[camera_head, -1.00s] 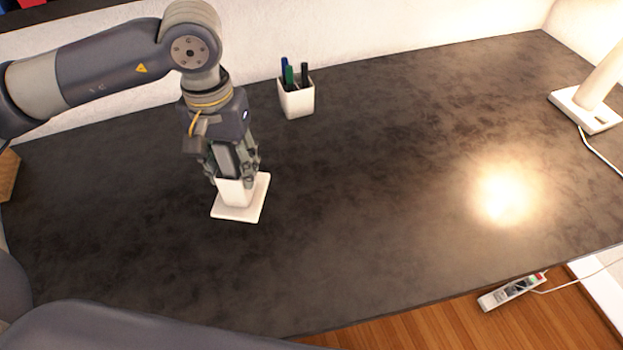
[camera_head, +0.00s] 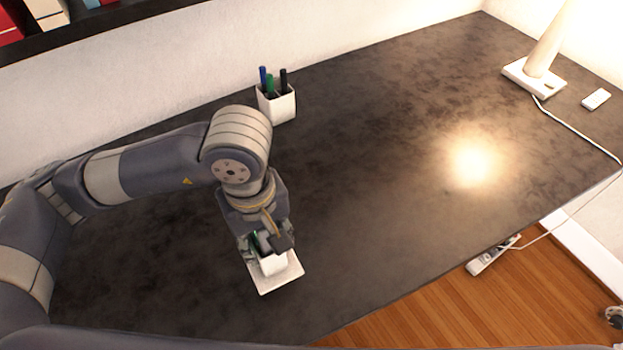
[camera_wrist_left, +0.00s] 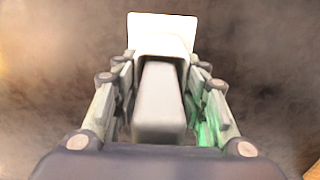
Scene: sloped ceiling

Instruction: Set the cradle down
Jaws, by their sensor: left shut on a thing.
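The cradle (camera_head: 284,280) is white, with a flat square base and an upright holder. It is over the dark desk, near the front edge. My left gripper (camera_head: 264,246) points down and is shut on the cradle's upright part. In the left wrist view, the base (camera_wrist_left: 161,22) shows beyond the fingers, and a grey block lies between them. The fingers hide part of the holder. I cannot tell whether the base touches the desk or hangs just above it. My right gripper is not in view.
A white pen cup (camera_head: 277,104) with several pens stands at the back of the dark desk (camera_head: 370,220). A lamp (camera_head: 534,78) and a small white box (camera_head: 596,99) are at the far right. The desk's middle is clear. A power strip (camera_head: 492,256) lies below the front edge.

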